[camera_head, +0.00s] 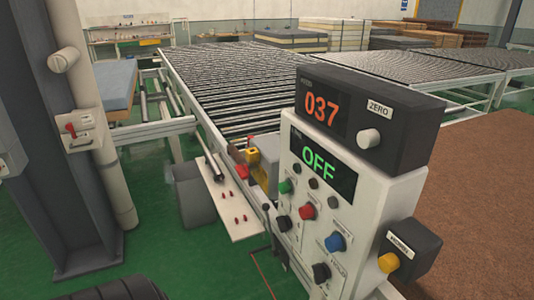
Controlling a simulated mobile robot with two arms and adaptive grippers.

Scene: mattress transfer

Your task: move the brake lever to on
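A white control panel (335,205) stands at the centre right. Its upper screen reads 037 and its lower green screen (322,163) reads OFF. A thin dark lever with a round knob (267,208) stands at the panel's lower left side; I cannot tell whether it is the brake lever. A small box with a red handle (71,130) is on the grey column at the left; its label is too small to read. Neither of my grippers is in view.
A roller conveyor (240,85) runs behind the panel. A yellow-and-red device (252,155) and a white plate (232,205) with red pegs lie beside it. A brown slab (490,190) fills the right.

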